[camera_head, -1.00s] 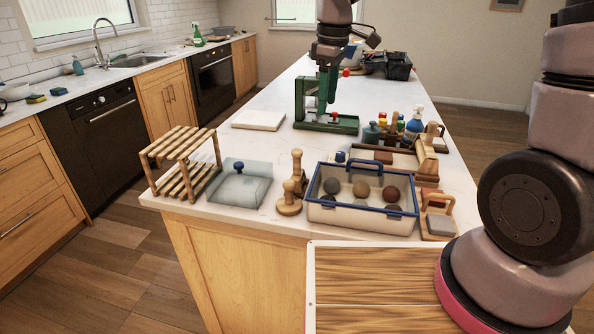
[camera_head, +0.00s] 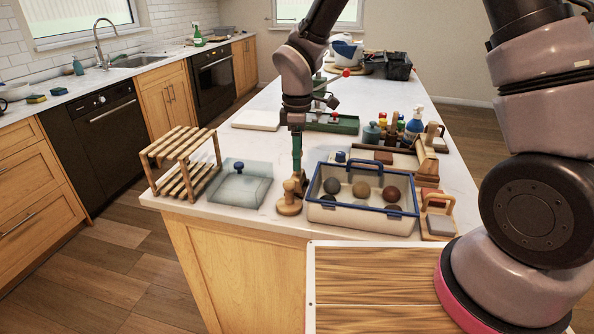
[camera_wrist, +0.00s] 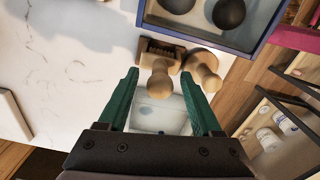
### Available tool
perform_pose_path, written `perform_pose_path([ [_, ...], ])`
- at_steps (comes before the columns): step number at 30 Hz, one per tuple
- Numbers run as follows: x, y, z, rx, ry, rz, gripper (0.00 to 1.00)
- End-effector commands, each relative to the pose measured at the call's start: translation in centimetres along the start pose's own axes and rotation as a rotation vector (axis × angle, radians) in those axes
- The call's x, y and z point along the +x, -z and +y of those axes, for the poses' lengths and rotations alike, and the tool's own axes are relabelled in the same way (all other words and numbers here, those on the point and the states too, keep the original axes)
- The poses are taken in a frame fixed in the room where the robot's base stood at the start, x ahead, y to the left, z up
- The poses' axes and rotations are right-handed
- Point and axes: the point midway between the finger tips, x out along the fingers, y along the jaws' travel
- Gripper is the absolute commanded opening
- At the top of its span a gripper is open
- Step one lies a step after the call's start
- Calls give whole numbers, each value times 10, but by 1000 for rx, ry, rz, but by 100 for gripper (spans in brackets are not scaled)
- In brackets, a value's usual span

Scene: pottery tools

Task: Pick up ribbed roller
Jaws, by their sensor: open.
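A wooden tool with a dark ribbed band, which looks like the ribbed roller (camera_wrist: 162,50), lies below my gripper in the wrist view. Its rounded handle end (camera_wrist: 160,85) shows between the fingers. My gripper (camera_wrist: 159,78) is open, with one green finger on each side of that end; contact cannot be told. A second wooden tool with a round knob (camera_wrist: 205,72) sits close to its right. In the head view my gripper (camera_head: 297,168) points down over the wooden tools, hiding part of the farther one; the nearer tool (camera_head: 289,203) shows in front.
A blue-rimmed caddy (camera_head: 350,214) holding several balls stands close on the right. A glassy slab with a blue knob (camera_head: 238,188) and a wooden rack (camera_head: 183,165) are on the left. The counter edge is just in front. Bare counter lies behind the slab.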

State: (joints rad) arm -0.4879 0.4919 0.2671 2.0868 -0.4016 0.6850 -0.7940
Motion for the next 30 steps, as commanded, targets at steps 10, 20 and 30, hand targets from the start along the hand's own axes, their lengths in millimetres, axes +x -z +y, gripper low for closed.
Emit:
perform_pose_path([
  [10,24,0,0,1,0,0,66],
  [20,23,0,0,2,0,0,0],
  [30,15,0,1,3,-2,2,0],
])
